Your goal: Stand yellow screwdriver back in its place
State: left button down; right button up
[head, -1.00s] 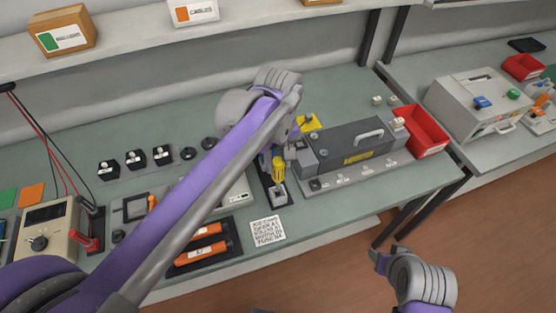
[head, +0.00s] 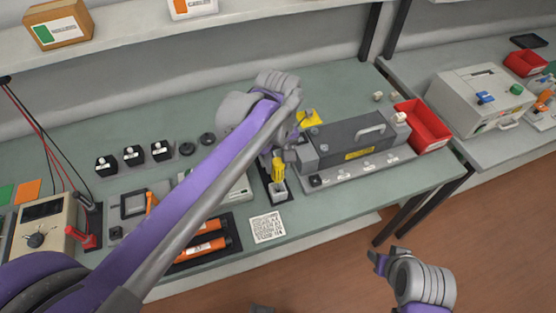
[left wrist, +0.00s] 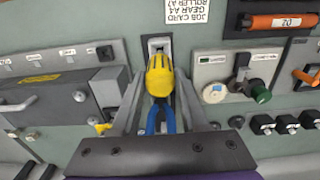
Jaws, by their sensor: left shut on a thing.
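The yellow screwdriver (head: 278,169) is held by its handle in my left gripper (head: 280,152), over the bench. Its lower end is at a small grey socket block (head: 279,191) on a dark strip; I cannot tell how deep it goes in. In the left wrist view the yellow handle (left wrist: 160,75) lies between the two fingers of my left gripper (left wrist: 161,90), with the grey block (left wrist: 158,45) just beyond it. A blue part (left wrist: 160,118) shows below the handle. My right gripper (head: 381,263) hangs in front of the bench at lower right, its jaws unclear.
A grey machine with a handle (head: 355,142) stands right of the socket, with a red bin (head: 425,125) beyond. A printed card (head: 267,228) lies near the front edge. A meter (head: 45,228) is far left.

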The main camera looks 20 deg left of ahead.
pick_arm(q)
jog(key=shift+f+b, duration=0.55)
jog(key=shift+f, duration=0.5)
jog(key=shift+f+b, duration=0.35)
jog(key=shift+f, duration=0.4)
dwell(0.8)
jog(key=shift+c, duration=1.7)
grip_release()
notch_tip(320, 180, up, 11)
jog(key=shift+f+p, duration=0.1)
jog(key=shift+p, duration=0.3)
